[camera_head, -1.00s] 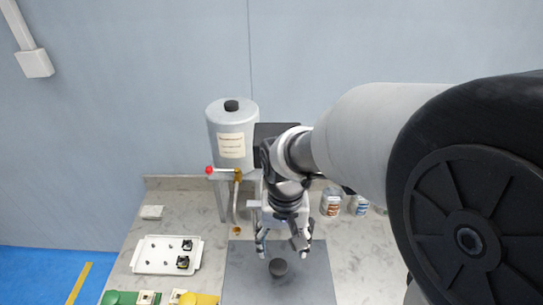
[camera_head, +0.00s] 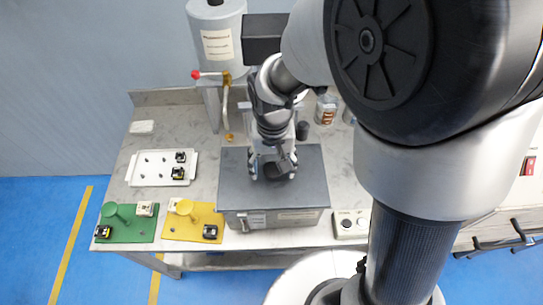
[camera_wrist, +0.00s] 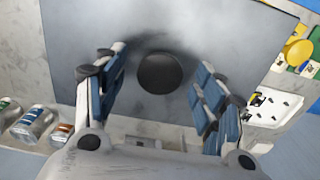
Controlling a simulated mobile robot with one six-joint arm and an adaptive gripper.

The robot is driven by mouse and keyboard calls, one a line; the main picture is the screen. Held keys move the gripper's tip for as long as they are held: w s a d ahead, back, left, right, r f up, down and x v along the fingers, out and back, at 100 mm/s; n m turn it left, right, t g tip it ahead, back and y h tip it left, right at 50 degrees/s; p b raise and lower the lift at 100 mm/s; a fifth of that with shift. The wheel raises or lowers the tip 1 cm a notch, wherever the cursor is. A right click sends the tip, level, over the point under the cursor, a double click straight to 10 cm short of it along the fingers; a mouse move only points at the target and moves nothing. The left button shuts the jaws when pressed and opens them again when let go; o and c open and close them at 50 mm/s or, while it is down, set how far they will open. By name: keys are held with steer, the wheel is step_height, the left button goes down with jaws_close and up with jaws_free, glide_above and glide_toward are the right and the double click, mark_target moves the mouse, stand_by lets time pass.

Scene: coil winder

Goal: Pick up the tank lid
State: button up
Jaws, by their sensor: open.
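The tank lid (camera_head: 308,182) is a flat dark grey plate on top of the dark grey box-shaped tank (camera_head: 262,221), on the bench in the middle of the head view. It also fills much of the wrist view (camera_wrist: 75,35). A round black knob (camera_wrist: 160,73) stands on the lid. My gripper (camera_head: 274,172) is above the lid, pointing down at the knob. In the wrist view, my gripper (camera_wrist: 160,95) is open, with one blue-padded finger on each side of the knob and gaps between. I cannot tell whether the fingertips are down at knob height.
A silver cylinder (camera_head: 220,46) with a red-tipped lever stands at the back. A white tray (camera_head: 145,181), green fixture (camera_head: 135,232) and yellow fixture (camera_head: 190,236) are to the left. Cans (camera_head: 326,108) stand behind right. A control box (camera_head: 351,225) sits at the front right.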

steer(key=shift+c, duration=0.4)
jaws_close()
stand_by(0.4)
